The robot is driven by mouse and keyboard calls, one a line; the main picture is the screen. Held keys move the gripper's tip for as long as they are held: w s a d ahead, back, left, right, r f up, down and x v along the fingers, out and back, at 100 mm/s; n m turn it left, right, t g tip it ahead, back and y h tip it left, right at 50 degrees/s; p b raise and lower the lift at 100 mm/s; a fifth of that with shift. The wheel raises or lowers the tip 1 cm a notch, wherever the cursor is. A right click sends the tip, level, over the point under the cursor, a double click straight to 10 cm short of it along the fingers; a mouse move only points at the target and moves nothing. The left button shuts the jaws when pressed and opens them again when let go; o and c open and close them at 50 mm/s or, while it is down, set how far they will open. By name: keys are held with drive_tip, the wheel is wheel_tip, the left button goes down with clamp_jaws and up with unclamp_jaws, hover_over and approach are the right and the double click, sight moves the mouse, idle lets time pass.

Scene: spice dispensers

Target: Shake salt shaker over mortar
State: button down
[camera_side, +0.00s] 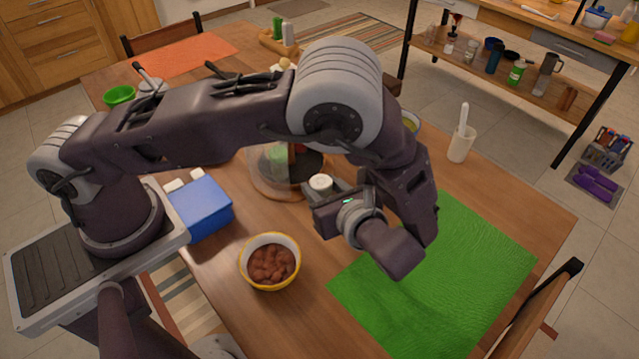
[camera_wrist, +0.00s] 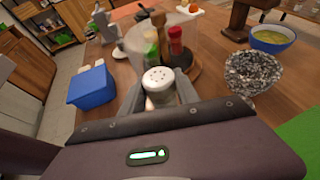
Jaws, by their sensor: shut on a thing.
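The salt shaker (camera_wrist: 158,84) has clear sides and a pale perforated cap. My gripper (camera_wrist: 160,98) is shut around its body, and it looks roughly upright. In the side view, the shaker's white cap (camera_side: 320,182) shows above my gripper (camera_side: 335,205), over the table. A speckled grey stone bowl (camera_wrist: 253,80), which looks like the mortar, stands to the right of the shaker in the wrist view, apart from it. In the side view this bowl is hidden behind my arm. The shaker is not over the bowl.
A round stand (camera_wrist: 185,70) with red and green bottles is just behind the shaker. A blue box (camera_side: 200,208) and a bowl of brown food (camera_side: 270,264) are nearby. A soup bowl (camera_wrist: 272,40), white cup with stick (camera_side: 461,145) and green mat (camera_side: 440,285) lie to the right.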

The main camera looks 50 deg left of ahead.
drive_tip(key=shift+h, duration=0.3)
wheel_tip(320, 180, up, 8)
drive_tip(key=shift+w+r, duration=0.1)
drive_tip(key=shift+w, duration=0.25)
drive_tip(key=w+a+h, duration=0.2)
drive_tip(key=w+h, duration=0.2)
drive_tip(key=w, duration=1.7)
wheel_tip(320, 180, down, 10)
drive_tip(key=n+h, duration=0.2)
drive_tip(key=h, duration=1.4)
drive_tip(key=shift+w+d+n, duration=0.25)
drive_tip(key=shift+n, duration=0.15)
